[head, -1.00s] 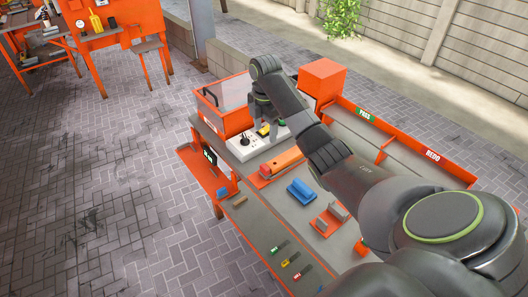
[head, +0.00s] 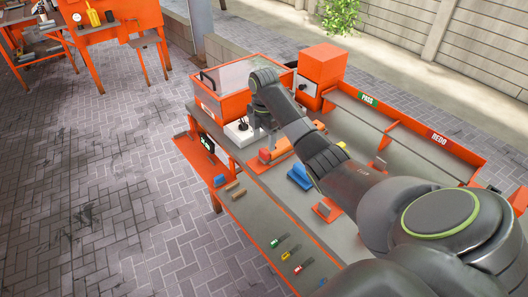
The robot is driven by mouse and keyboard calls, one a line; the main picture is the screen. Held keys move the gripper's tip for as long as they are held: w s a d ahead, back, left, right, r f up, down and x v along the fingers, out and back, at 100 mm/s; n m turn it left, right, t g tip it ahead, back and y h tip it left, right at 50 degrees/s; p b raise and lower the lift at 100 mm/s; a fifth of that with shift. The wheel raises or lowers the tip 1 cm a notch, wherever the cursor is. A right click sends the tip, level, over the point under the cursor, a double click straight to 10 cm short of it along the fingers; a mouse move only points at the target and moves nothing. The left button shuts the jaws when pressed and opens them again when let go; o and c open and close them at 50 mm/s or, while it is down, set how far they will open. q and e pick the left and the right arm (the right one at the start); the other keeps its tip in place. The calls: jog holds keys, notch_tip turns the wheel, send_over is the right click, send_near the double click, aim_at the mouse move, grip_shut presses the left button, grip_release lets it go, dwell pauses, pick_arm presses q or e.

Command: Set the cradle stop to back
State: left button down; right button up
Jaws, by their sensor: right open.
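I cannot pick out the cradle stop with certainty. An orange cradle-like fixture (head: 283,149) lies on the bench, partly hidden by my right arm. A blue block (head: 299,177) and an orange piece with a grey upright plate (head: 325,209) stand nearer to me. A white base with a black lever (head: 237,134) stands in front of the orange box. My right gripper (head: 267,122) is open, pointing down just right of that lever, beyond the orange fixture; its fingertips are small and partly hidden. Whether it touches anything cannot be told. My left gripper is not in view.
An orange box with a clear lid (head: 207,101) stands at the bench's far left. An orange cabinet (head: 323,66) and trays labelled PASS (head: 370,99) and REDO (head: 439,138) line the back. Several small coloured pieces lie along the front edge. Paved floor is free at left.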

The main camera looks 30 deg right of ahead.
aim_at(264, 151)
notch_tip(264, 151, down, 4)
jog(key=shift+f, duration=0.15)
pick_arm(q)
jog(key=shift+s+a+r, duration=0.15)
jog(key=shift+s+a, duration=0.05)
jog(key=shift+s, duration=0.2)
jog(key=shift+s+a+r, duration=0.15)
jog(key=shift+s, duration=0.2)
pick_arm(e)
jog(key=shift+f, duration=0.55)
